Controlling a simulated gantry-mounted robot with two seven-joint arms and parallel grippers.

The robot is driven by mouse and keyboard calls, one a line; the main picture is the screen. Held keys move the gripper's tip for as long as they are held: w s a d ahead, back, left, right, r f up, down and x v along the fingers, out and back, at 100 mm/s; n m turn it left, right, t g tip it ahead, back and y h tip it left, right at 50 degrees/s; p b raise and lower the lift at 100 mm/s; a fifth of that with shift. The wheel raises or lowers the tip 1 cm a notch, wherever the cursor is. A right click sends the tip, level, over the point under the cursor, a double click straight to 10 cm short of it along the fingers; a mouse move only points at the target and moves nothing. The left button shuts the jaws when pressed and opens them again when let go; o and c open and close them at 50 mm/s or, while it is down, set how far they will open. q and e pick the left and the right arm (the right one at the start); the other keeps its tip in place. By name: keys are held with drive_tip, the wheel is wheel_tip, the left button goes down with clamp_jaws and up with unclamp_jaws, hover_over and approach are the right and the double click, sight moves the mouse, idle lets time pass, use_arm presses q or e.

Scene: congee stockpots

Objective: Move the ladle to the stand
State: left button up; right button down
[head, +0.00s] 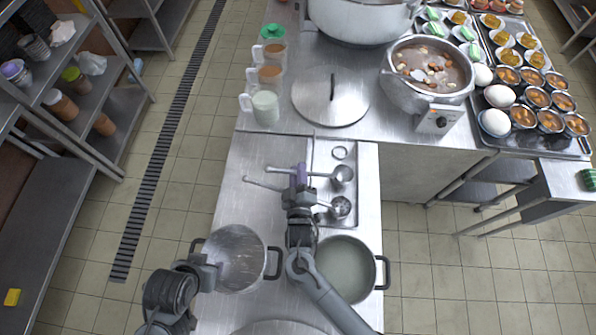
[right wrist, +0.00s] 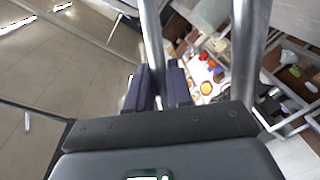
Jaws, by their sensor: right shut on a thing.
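My right gripper (head: 300,172) is over the steel counter, shut on a ladle's thin handle. This appears to be the upper ladle (head: 343,175), whose bowl points right. In the right wrist view the dark purple fingers (right wrist: 160,88) close around a steel shaft (right wrist: 151,38). A second ladle (head: 340,207) has its bowl over the shallow steel tray (head: 368,188); the gripper hides part of its handle.
An empty-looking pot (head: 236,255) and a pot of pale liquid (head: 345,268) stand at the near end of the counter. The counter left of the tray is largely clear.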

drive_tip(key=shift+f, duration=0.1)
idle(0.6)
drive_tip(key=c, duration=0.9)
unclamp_jaws()
drive_tip(key=shift+c, duration=0.2)
drive_tip(key=shift+r, duration=0.5)
drive_tip(key=s+d+r, duration=0.6)
drive_tip(key=d+r, duration=0.4)
drive_tip(key=shift+p, duration=0.45)
drive_tip(key=shift+s, duration=0.1)
